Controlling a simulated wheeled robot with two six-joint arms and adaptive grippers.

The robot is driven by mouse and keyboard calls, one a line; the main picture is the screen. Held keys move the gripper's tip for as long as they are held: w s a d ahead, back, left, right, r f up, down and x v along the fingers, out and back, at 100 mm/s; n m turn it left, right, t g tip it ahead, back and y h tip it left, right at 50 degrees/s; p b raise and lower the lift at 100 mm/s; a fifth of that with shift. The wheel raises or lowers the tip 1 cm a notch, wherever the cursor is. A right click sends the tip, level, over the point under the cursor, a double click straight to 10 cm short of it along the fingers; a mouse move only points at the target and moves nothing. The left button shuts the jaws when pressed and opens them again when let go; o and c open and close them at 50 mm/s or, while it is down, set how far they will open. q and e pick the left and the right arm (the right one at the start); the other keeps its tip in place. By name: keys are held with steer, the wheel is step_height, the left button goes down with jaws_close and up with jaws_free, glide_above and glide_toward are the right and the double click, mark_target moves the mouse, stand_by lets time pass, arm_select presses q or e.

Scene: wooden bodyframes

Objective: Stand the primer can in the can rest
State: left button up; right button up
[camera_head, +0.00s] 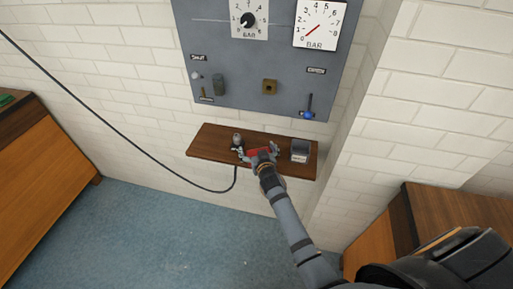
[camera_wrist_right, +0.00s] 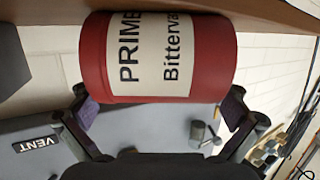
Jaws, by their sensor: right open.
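The red primer can (camera_head: 262,152) lies on its side on the wooden shelf (camera_head: 215,140). In the right wrist view the can (camera_wrist_right: 100,60) is large, its label text running upward. My right gripper (camera_head: 258,154) reaches in from the front. Its open fingers (camera_wrist_right: 160,108) show near the can's two ends, with gaps; it is not gripped. A grey box-like holder with a light label (camera_head: 300,150) stands right of the can on the shelf; it looks like the can rest. Its inside cannot be made out. My left gripper is not in view.
A small metal fitting (camera_head: 237,140) stands left of the can, near a black hose (camera_head: 130,146). A white brick wall corner (camera_head: 345,150) juts out at right.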

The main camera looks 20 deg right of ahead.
steer(key=shift+s+r, duration=0.15)
steer(key=shift+s, duration=0.15)
steer(key=p+v, duration=0.5)
steer(key=v, duration=0.6)
steer(key=shift+s, duration=0.3)
